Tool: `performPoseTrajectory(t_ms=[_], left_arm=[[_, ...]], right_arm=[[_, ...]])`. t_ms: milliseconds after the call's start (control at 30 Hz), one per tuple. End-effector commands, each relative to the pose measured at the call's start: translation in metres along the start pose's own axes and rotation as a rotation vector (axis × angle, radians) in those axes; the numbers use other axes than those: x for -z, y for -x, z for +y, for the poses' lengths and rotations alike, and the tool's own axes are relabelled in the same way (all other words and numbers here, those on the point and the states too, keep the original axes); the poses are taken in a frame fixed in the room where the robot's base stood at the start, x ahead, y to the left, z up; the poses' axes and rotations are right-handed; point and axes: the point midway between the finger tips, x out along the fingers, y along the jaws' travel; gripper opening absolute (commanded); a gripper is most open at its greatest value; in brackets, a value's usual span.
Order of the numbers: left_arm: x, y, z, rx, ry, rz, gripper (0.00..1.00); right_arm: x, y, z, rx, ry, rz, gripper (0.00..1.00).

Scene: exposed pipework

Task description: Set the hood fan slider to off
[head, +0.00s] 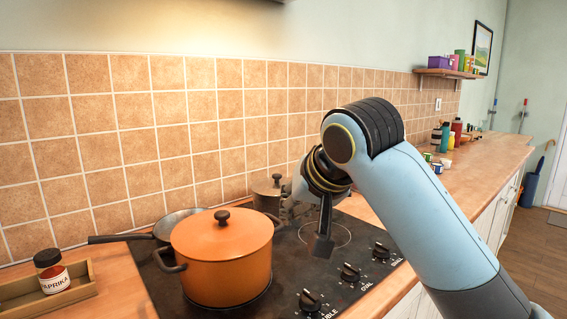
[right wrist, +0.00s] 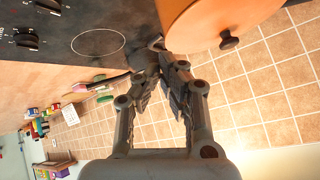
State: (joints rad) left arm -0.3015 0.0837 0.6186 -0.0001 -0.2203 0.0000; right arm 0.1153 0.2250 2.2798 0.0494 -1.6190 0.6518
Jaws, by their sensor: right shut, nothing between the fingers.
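The hood fan slider does not show in either view. Only a thin dark edge (head: 268,1), possibly the hood's underside, shows at the top of the head view, above a warm glow on the wall. My right gripper (head: 288,200) hangs over the back right of the cooktop, beside the orange pot, partly hidden by its own wrist. In the right wrist view its fingers (right wrist: 161,76) are together, with nothing held. My left gripper is not in view.
An orange lidded pot (head: 222,262), a frying pan (head: 178,224) and a grey pot (head: 268,190) stand on the black cooktop (head: 345,262). A paprika jar (head: 51,272) sits in a wooden tray at left. Bottles (head: 445,138) stand farther right. Space before the upper wall is clear.

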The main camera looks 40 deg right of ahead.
Motion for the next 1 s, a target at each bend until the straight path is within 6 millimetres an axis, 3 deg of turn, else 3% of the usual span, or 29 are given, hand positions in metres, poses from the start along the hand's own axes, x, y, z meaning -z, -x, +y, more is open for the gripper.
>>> performPoseTrajectory(t_ms=[33, 167, 200, 300, 400, 533, 600, 700, 833, 1000], left_arm=[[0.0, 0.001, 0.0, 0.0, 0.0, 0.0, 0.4], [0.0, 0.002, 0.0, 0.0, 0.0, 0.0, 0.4], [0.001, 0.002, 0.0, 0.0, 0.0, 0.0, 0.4], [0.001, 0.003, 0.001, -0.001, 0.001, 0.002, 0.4], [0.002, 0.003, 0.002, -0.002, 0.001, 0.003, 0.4], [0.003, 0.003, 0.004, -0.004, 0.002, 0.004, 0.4], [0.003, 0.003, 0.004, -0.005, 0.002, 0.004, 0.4], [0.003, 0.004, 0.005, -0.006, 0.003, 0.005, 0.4], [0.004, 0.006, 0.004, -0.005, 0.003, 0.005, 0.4], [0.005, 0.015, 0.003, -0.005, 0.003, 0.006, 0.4]], right_arm=[[0.044, 0.014, -0.017, 0.031, -0.079, 0.07, 0.0], [0.151, 0.068, -0.053, 0.132, -0.346, 0.231, 0.0], [0.182, 0.091, -0.062, 0.171, -0.43, 0.276, 0.0], [0.253, 0.155, -0.078, 0.285, -0.643, 0.378, 0.0], [0.306, 0.223, -0.086, 0.408, -0.835, 0.453, 0.0], [0.348, 0.296, -0.087, 0.546, -1.023, 0.51, 0.0], [0.36, 0.322, -0.086, 0.599, -1.089, 0.524, 0.0], [0.369, 0.342, -0.084, 0.64, -1.142, 0.532, 0.0], [0.376, 0.343, -0.085, 0.651, -1.158, 0.532, 0.0], [0.396, 0.323, -0.091, 0.647, -1.157, 0.53, 0.0]])
